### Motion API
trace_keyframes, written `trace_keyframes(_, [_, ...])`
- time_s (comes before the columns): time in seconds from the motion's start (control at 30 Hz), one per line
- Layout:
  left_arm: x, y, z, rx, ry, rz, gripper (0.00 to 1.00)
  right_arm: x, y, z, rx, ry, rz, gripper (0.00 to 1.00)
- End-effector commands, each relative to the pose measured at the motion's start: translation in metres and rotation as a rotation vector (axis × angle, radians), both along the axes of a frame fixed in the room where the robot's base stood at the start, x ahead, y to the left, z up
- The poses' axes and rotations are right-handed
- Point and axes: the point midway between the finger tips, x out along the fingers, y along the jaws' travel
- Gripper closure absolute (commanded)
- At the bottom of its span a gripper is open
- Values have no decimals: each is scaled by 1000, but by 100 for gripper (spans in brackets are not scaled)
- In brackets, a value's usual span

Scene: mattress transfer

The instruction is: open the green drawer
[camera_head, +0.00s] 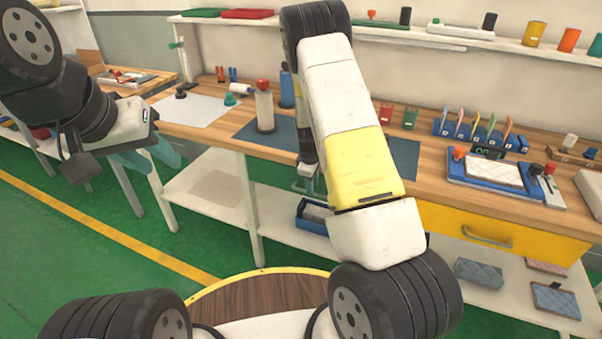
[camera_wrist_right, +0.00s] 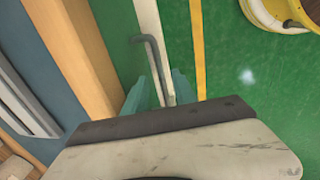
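No green drawer front shows in the head view; the arm and tabletop hide part of the bench front. In the right wrist view a bent grey bar (camera_wrist_right: 156,62), which looks like a handle, runs down by the teal fingers of my right gripper (camera_wrist_right: 158,85). I cannot tell whether they touch it. In the head view my right gripper (camera_head: 308,184) is low at the bench's front edge, partly hidden by its arm. My left gripper (camera_head: 152,158) is open and empty, in the air left of the bench.
A yellow drawer (camera_head: 485,232) with a handle is under the wooden bench (camera_head: 428,178) at right. A blue bin (camera_head: 313,222) sits on the lower shelf (camera_head: 282,215). Mattress pieces lie below the yellow drawer. The green floor (camera_head: 60,255) at left is clear.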

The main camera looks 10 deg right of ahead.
Motion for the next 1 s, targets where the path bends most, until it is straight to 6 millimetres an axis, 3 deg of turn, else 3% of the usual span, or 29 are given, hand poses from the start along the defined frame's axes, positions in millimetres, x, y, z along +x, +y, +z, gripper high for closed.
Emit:
trace_keyframes(0.2, [0,0,0,0,0,0,64,3,-3,-21,0,0,-1,68])
trace_keyframes(0.5, [0,0,0,0,0,0,64,4,-3,-23,1,-1,-1,68])
trace_keyframes(0.67, [0,0,0,0,0,0,64,4,-3,-23,1,-1,-1,99])
trace_keyframes(1.0, [0,0,0,0,0,0,64,4,-3,-23,0,-1,-1,100])
